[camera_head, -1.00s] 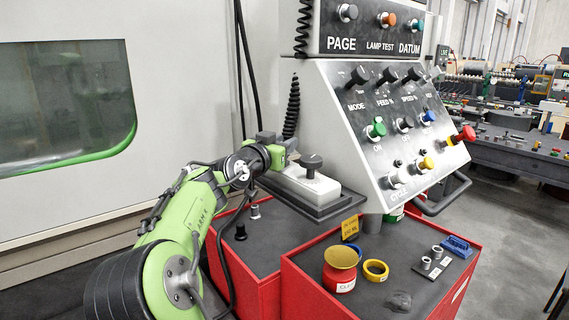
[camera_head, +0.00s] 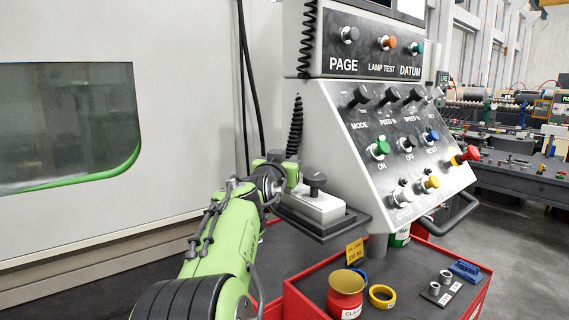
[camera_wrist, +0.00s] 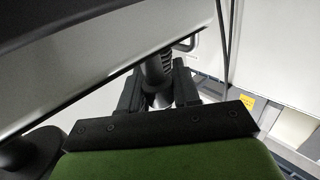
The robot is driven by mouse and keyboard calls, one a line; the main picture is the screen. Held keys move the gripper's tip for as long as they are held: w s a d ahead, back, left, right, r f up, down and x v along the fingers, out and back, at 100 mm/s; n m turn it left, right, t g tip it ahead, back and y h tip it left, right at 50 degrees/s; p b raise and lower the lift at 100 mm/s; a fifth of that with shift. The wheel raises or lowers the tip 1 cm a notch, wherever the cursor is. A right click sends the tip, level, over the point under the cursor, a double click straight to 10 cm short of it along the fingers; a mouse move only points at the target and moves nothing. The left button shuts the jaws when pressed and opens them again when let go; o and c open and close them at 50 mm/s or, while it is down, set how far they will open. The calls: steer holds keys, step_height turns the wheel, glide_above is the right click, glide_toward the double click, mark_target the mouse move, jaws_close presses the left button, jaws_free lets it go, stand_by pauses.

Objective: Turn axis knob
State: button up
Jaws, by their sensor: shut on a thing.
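My gripper (camera_head: 287,162) is at the far left end of a white control box (camera_head: 315,206) on a dark shelf below the slanted panel. A black round knob (camera_head: 315,181) stands on that box, to the right of my gripper and apart from it. In the wrist view my dark fingers (camera_wrist: 159,92) are closed on a dark cylindrical part (camera_wrist: 156,72), which looks like a small knob. My fingers and hand hide most of it and any label. A round black piece (camera_wrist: 18,150) shows at lower left there.
The slanted panel (camera_head: 350,170) with knobs and buttons rises right behind the box. A coiled black cord (camera_head: 296,125) hangs beside my gripper.

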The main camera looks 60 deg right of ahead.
steer(key=o, duration=1)
steer(key=shift+d, duration=0.1)
steer(key=shift+a, duration=0.5)
steer(key=b+v, duration=0.2)
steer(key=v, duration=1.3)
steer(key=shift+d, duration=0.1)
steer(key=shift+c, duration=0.3)
